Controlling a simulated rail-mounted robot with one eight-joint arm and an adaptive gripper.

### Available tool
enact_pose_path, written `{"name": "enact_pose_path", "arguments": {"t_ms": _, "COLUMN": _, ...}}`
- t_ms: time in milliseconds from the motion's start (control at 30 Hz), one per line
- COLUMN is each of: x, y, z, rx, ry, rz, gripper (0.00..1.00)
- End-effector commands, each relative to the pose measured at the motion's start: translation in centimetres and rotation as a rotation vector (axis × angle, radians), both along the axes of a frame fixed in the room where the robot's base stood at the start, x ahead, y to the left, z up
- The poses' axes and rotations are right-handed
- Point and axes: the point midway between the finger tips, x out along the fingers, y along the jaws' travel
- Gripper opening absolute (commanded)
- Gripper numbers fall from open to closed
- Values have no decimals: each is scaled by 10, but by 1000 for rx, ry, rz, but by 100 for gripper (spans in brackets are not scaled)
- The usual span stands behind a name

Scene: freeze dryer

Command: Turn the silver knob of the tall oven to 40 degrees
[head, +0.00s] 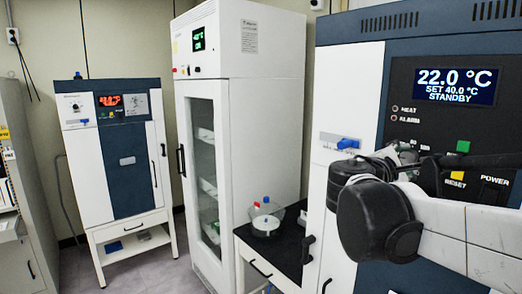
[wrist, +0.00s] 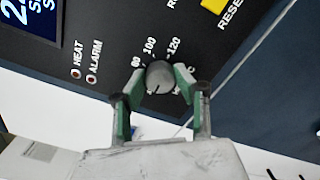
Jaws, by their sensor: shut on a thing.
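The tall oven (head: 350,90) stands at the right of the head view, with a white door and a dark control panel. Its display (head: 455,86) reads 22.0 °C, SET 40.0 °C, STANDBY. The silver knob (wrist: 159,75) is round and sits at the middle of the wrist view, with printed marks including 100 and 120 around it. My gripper (wrist: 160,84) is shut on the knob, one green-padded finger on each side. In the head view, my gripper (head: 405,152) is at the panel and my arm hides the knob.
The HEAT and ALARM lamps (wrist: 83,75) are beside the knob. A green button (head: 463,146) and yellow RESET button (wrist: 214,5) are near my gripper. A white glass-door cabinet (head: 277,120) and a smaller blue-and-white oven (head: 85,150) stand left. A black bench (head: 285,250) holds glassware.

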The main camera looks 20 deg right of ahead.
Motion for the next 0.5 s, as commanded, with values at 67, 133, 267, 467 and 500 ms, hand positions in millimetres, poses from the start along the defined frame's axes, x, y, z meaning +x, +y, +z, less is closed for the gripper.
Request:
{"name": "enact_pose_path", "arguments": {"t_ms": 67, "x": 0, "y": 0, "z": 0, "rx": 0, "ry": 0, "rz": 0, "gripper": 2}}
{"name": "enact_pose_path", "arguments": {"t_ms": 133, "x": 0, "y": 0, "z": 0, "rx": 0, "ry": 0, "rz": 0, "gripper": 2}}
{"name": "enact_pose_path", "arguments": {"t_ms": 267, "x": 0, "y": 0, "z": 0, "rx": 0, "ry": 0, "rz": 0, "gripper": 34}}
{"name": "enact_pose_path", "arguments": {"t_ms": 467, "x": 0, "y": 0, "z": 0, "rx": 0, "ry": -1, "rz": 0, "gripper": 47}}
{"name": "enact_pose_path", "arguments": {"t_ms": 500, "x": 0, "y": 0, "z": 0, "rx": 0, "ry": -1, "rz": 0, "gripper": 47}}
